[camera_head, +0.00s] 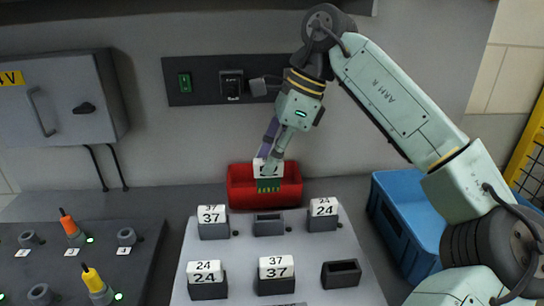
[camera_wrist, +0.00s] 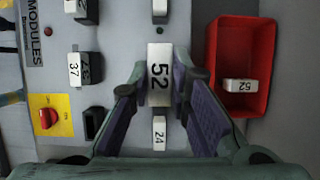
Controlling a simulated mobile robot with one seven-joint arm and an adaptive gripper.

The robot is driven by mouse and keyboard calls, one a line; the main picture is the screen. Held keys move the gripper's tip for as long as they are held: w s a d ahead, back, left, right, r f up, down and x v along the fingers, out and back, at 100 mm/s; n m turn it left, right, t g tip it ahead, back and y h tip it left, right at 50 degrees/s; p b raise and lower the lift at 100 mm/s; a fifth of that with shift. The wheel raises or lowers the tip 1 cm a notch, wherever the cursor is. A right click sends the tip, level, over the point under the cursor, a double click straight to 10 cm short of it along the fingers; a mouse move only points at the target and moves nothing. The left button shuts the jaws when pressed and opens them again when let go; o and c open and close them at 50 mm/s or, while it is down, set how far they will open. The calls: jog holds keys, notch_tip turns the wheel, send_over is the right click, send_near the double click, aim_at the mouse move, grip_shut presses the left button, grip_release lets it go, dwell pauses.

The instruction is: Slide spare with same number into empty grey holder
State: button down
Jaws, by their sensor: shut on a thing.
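My gripper (camera_head: 269,158) is shut on a white module (camera_head: 265,175) with a green lower part, held in front of the red bin and above the panel. In the wrist view the held module (camera_wrist: 159,75) reads 52, between the two fingers. An empty grey holder (camera_head: 269,229) is in the middle of the panel's back row; the held module hides it in the wrist view. A darker empty holder (camera_head: 341,279) is at front right, also seen in the wrist view (camera_wrist: 93,122). The red bin (camera_head: 235,189) contains another 52 module (camera_wrist: 240,85).
Filled holders carry a 37 (camera_head: 212,217) at back left, a 24 (camera_head: 323,210) at back right, a 24 (camera_head: 205,272) at front left and a 37 (camera_head: 276,267) at front middle. A blue crate (camera_head: 398,190) stands right; a dark board (camera_head: 60,255) with plugs stands left.

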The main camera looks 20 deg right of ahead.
aim_at(275, 174)
jog(key=shift+f+b, duration=1.85)
jog(key=shift+f, duration=1)
jog(key=shift+f+b, duration=1.75)
jog(key=shift+f, duration=0.8)
jog(key=c, duration=1.4)
grip_release()
jog(key=v, duration=1.2)
